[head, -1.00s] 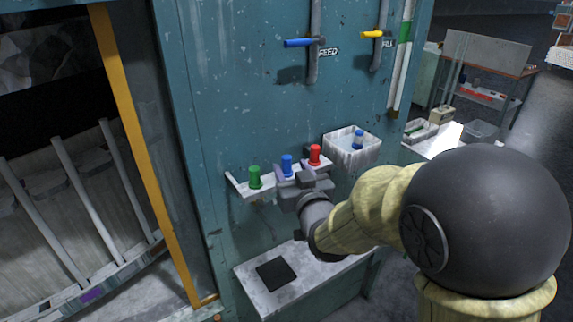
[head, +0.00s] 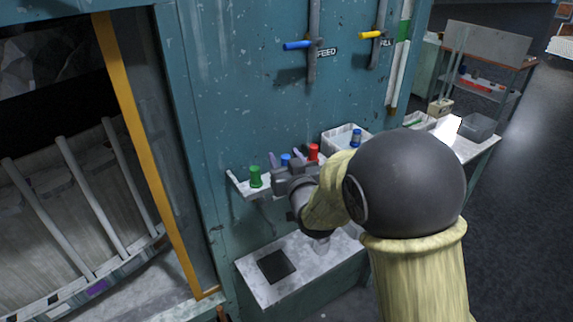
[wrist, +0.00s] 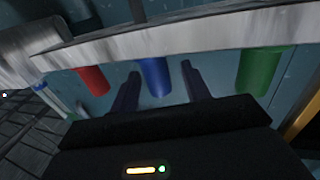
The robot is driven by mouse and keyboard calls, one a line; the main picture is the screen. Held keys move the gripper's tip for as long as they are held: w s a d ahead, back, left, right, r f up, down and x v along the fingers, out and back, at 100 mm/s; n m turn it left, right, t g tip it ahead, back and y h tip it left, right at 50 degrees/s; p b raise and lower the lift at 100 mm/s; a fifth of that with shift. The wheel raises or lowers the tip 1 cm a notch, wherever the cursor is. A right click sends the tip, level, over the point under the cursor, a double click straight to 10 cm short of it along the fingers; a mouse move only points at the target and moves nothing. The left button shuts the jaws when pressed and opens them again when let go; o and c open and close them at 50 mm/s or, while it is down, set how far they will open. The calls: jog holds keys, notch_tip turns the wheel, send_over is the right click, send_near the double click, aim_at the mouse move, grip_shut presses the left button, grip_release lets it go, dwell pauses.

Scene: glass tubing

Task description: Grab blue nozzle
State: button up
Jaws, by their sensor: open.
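The blue nozzle (head: 285,159) stands on a small white wall shelf (head: 238,184), between the green nozzle (head: 256,177) and the red nozzle (head: 313,152). My gripper (head: 284,162) is at the shelf, in front of the blue nozzle, and hides its lower part in the head view. In the wrist view the blue nozzle (wrist: 155,77) lies between the two dark, spread fingers of my gripper (wrist: 160,77). A gap shows on each side, wider on the right. The red nozzle (wrist: 92,80) and green nozzle (wrist: 258,71) lie outside the fingers.
A white bin (head: 338,138) holding a blue-topped item (head: 357,137) hangs right of the shelf. A ledge with a black square (head: 276,266) is below. Blue (head: 298,45) and yellow (head: 371,35) valve handles are above on the teal wall.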

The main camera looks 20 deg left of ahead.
dwell(0.3)
grip_shut()
jog(key=shift+w, duration=0.1)
notch_tip(320, 180, up, 10)
jog(key=b, duration=0.3)
dwell(0.6)
